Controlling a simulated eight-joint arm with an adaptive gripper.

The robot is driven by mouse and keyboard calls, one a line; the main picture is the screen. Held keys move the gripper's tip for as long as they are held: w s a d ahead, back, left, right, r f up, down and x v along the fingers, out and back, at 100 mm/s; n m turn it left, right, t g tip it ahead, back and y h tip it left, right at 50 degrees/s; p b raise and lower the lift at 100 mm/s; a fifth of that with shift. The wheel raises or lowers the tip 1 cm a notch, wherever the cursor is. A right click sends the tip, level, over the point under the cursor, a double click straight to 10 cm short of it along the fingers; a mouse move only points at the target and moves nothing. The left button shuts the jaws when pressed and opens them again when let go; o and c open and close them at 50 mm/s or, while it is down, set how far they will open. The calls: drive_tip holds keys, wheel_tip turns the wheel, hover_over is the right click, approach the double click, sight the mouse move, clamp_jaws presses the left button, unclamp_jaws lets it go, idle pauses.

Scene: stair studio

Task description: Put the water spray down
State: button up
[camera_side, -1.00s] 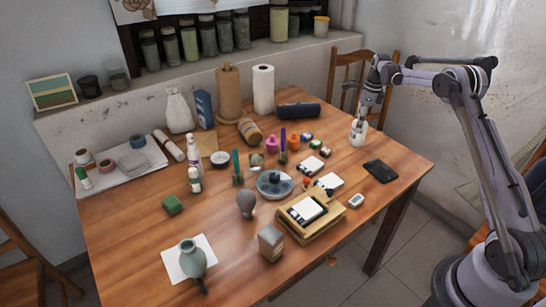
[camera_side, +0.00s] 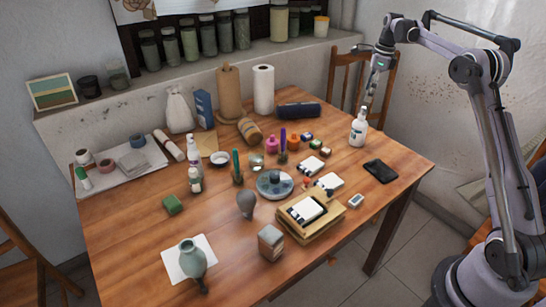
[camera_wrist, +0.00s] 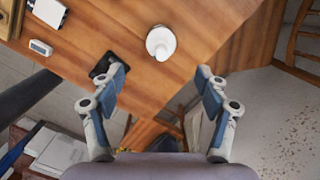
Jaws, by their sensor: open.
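The water spray, a white bottle (camera_side: 358,130) with a dark label, stands upright on the wooden table (camera_side: 130,235) near its right edge. In the wrist view the white bottle (camera_wrist: 161,42) shows from above, ahead of the fingers and apart from them. My gripper (camera_side: 371,90) is above the bottle in the side view. In the wrist view my gripper (camera_wrist: 160,82) has its two fingers spread wide with nothing between them.
A black phone-like slab (camera_side: 381,171) lies to the right and in front of the bottle. A dark blue roll (camera_side: 298,110) lies to its left. A wooden chair (camera_side: 350,85) stands behind. The table around the bottle is bare.

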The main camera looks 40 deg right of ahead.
drive_tip(key=s+a+r+n+t, duration=0.1)
drive_tip(key=s+a+r+n, duration=0.2)
drive_tip(key=a, duration=0.4)
drive_tip(key=s+a+r+n+t+h, duration=0.1)
drive_tip(key=s+a+r+n, duration=0.1)
drive_tip(key=a+r+n, duration=0.3)
drive_tip(key=s+a+r+n, duration=0.2)
drive_tip(key=a+n, duration=0.3)
drive_tip(key=a, duration=0.3)
drive_tip(key=s+a+f+n+t, duration=0.2)
drive_tip(key=s+a+f+n, duration=0.2)
drive_tip(key=s+a+n, duration=0.3)
drive_tip(key=s+a+f+n+t, duration=0.2)
drive_tip(key=s+a+n, duration=0.5)
drive_tip(key=s, duration=0.4)
drive_tip(key=shift+f+n, duration=0.85)
drive_tip(key=shift+n, duration=0.05)
